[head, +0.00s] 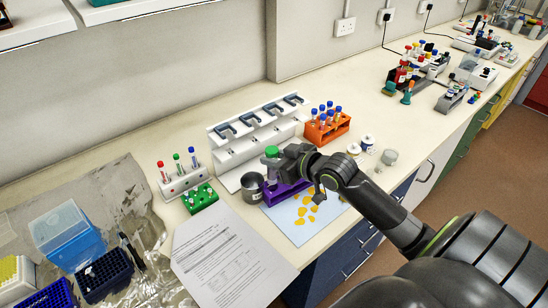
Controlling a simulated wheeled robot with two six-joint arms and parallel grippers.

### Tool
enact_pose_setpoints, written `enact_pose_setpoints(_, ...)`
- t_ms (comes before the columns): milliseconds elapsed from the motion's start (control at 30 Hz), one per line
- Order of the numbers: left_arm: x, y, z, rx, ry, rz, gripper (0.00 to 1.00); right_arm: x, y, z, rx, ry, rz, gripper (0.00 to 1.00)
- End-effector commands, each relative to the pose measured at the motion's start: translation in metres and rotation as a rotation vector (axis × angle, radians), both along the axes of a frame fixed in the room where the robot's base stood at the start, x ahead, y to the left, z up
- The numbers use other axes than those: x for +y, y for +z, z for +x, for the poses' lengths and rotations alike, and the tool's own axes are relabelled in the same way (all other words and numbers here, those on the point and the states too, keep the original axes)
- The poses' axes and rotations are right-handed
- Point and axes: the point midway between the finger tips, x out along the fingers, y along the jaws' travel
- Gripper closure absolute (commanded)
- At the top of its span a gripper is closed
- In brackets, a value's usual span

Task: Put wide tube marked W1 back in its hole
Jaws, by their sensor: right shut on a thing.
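A wide tube with a green cap (271,152) is upright at the purple rack (287,193), near the middle of the bench. My right gripper (276,163) reaches in from the right and is shut on this tube just below its cap. The label on the tube is too small to read. The tube's lower end and the rack's holes are largely hidden, so I cannot tell whether it sits in a hole or hangs above one.
A metal beaker (252,188) stands close left of the purple rack. A white pipette stand (238,150) is behind, and an orange rack (327,131) of blue-capped tubes is at back right. A pale sheet with orange pieces (296,230) lies in front.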

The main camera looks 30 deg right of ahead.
Motion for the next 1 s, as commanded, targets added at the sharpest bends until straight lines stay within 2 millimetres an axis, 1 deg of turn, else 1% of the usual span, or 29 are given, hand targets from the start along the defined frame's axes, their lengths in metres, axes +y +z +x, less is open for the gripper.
enact_pose_setpoints(33, 0.000, -0.009, -0.001, 0.001, 0.000, 0.000, 0.45, 0.000, -0.008, 0.000, -0.001, 0.000, -0.001, 1.00)
enact_pose_setpoints(433, 0.000, -0.040, -0.001, 0.002, 0.000, 0.000, 0.45, 0.000, -0.038, 0.000, 0.000, 0.000, -0.001, 1.00)
enact_pose_setpoints(700, 0.000, -0.046, -0.001, 0.002, 0.000, 0.001, 0.45, 0.000, -0.050, 0.000, 0.000, 0.000, 0.000, 1.00)
enact_pose_setpoints(1000, 0.000, -0.046, -0.001, 0.002, 0.000, 0.001, 0.45, 0.000, -0.050, 0.000, 0.000, 0.000, -0.001, 1.00)
